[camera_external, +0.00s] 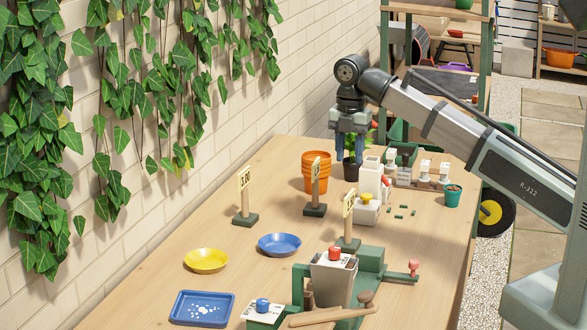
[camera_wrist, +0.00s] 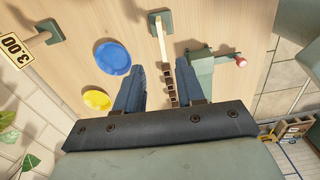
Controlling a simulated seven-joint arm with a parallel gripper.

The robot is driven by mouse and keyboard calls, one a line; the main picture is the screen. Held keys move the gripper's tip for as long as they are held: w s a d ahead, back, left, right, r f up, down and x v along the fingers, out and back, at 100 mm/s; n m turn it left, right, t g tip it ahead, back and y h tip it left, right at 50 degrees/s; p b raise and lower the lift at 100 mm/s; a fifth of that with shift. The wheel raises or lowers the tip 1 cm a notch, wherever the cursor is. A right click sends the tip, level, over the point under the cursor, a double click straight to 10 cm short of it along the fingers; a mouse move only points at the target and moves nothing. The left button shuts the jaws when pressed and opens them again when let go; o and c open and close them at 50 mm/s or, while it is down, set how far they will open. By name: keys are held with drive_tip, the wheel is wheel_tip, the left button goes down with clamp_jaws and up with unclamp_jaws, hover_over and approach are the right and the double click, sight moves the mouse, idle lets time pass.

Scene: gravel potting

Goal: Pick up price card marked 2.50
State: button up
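Three price cards on upright sticks with green bases stand on the bench in the external view: a left card (camera_external: 244,178), a middle card (camera_external: 315,168) and a near card (camera_external: 348,204). Their figures are too small to read surely there. In the wrist view, one card (camera_wrist: 15,50) at the left edge reads 3.00. Another stick (camera_wrist: 160,38) shows nearly edge-on at top centre, its figures hidden. I cannot tell which card reads 2.50. My gripper (camera_external: 349,152) points down above the bench, empty, its fingers apart; it also shows in the wrist view (camera_wrist: 145,88).
A yellow dish (camera_external: 206,261), a blue dish (camera_external: 280,245) and a blue tray (camera_external: 202,309) lie near the left. A green press (camera_external: 370,260) stands in front. Orange pots (camera_external: 316,172) and a scale (camera_external: 368,180) stand farther back. A brick wall borders the left.

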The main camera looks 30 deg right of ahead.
sight(350, 194)
wheel_tip(350, 194, down, 7)
drive_tip(key=shift+r, duration=0.15)
drive_tip(key=shift+s+f, duration=0.2)
drive_tip(key=shift+f, duration=2.4)
clamp_jaws()
